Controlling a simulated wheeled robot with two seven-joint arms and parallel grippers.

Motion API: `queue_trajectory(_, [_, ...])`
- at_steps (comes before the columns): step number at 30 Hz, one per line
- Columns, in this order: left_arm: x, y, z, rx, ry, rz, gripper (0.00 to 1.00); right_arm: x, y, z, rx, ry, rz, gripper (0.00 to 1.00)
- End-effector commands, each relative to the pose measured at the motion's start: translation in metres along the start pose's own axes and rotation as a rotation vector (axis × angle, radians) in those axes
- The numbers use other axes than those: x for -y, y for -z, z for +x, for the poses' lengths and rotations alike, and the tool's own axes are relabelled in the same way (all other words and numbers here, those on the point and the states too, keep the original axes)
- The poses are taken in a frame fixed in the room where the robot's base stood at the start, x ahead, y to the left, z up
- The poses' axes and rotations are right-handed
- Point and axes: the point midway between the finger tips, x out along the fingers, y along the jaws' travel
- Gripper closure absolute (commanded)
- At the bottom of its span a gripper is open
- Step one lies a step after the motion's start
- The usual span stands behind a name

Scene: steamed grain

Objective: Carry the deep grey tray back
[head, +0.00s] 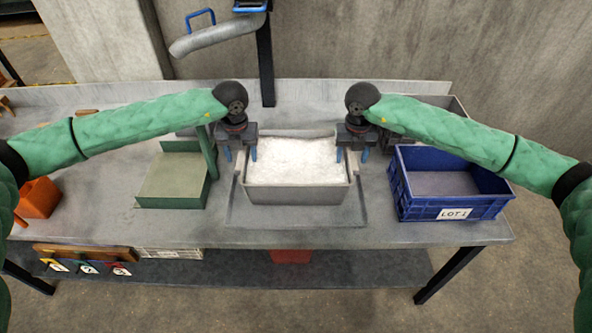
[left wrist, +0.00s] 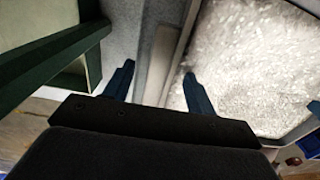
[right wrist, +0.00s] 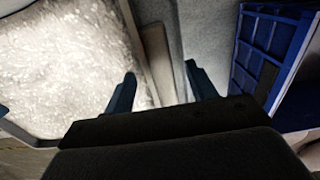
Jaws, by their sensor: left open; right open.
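The deep grey tray (head: 297,194), full of white grain (head: 296,160), stands on the grey bench between my two grippers. My left gripper (head: 239,153) is open at the tray's left wall. In the left wrist view its blue fingers (left wrist: 158,85) are on either side of that wall's rim (left wrist: 160,55). My right gripper (head: 352,154) is open at the tray's right wall. In the right wrist view its fingers (right wrist: 160,88) are likewise on either side of the rim (right wrist: 156,55). Whether any finger touches the tray I cannot tell.
A green-edged box (head: 175,180) stands close left of my left gripper. A blue crate (head: 452,205) labelled LOT 1 stands right of the tray. An orange bin (head: 38,198) is at the far left.

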Motion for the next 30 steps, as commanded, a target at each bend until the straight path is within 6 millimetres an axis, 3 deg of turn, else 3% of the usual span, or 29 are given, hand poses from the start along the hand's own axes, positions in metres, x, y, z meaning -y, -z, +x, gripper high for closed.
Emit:
queue_trajectory(13, [0.0003,-0.0001,0.0086,0.001,0.001,0.000,0.44,-0.0002,0.0001,0.0089,0.001,0.000,0.000,0.43])
queue_trajectory(22, [0.0001,-0.0001,0.0084,0.001,0.000,0.000,1.00,-0.0001,0.0000,0.0087,0.001,0.000,0.000,1.00])
queue_trajectory(30, [-0.0002,-0.0002,0.0083,0.001,0.000,0.000,1.00,0.0000,0.0000,0.0085,0.001,0.000,0.000,1.00])
